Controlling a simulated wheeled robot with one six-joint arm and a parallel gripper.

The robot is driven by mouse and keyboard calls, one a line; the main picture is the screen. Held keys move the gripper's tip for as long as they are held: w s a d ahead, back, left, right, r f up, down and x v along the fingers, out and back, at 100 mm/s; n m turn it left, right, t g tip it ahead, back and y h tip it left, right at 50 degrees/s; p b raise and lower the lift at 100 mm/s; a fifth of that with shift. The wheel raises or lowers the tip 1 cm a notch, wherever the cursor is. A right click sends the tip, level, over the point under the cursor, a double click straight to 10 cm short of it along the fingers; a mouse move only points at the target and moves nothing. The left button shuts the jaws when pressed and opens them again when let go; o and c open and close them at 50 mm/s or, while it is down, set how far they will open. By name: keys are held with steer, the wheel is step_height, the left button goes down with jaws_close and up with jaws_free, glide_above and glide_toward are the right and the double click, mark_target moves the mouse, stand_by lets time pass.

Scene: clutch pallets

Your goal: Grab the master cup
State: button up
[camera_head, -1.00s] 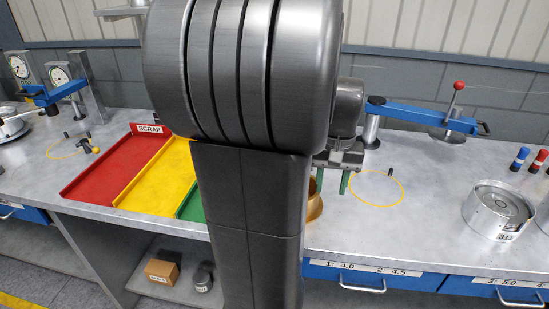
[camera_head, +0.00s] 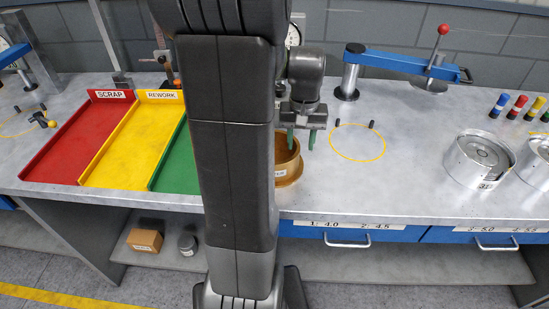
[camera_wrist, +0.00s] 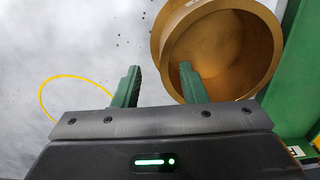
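The master cup is a gold-brown open cup (camera_head: 287,171) standing on the bench, just left of the yellow ring. My arm hides its left part in the head view. My gripper (camera_head: 302,139) is above its right rim, pointing down with green fingers apart. In the wrist view the cup (camera_wrist: 228,50) shows its open mouth. My gripper (camera_wrist: 160,85) is open there, with the right finger overlapping the cup's opening and the left finger outside the rim. Nothing is between the fingers except perhaps the cup's wall; I cannot tell how deep the fingertips reach.
Red scrap (camera_head: 82,140), yellow rework (camera_head: 135,140) and green (camera_head: 172,165) trays lie left of the cup. A blue-armed fixture (camera_head: 405,66) stands behind the yellow ring (camera_head: 357,157). Metal drums (camera_head: 478,160) stand at right. The bench between ring and drums is clear.

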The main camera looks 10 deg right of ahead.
mark_target(298, 146)
steer(key=f, duration=0.4)
steer(key=shift+w+a+f, duration=0.1)
steer(key=shift+a+f, duration=0.2)
steer(key=shift+f, duration=0.05)
jaws_close()
steer(key=shift+w+r, duration=0.1)
stand_by(1.0)
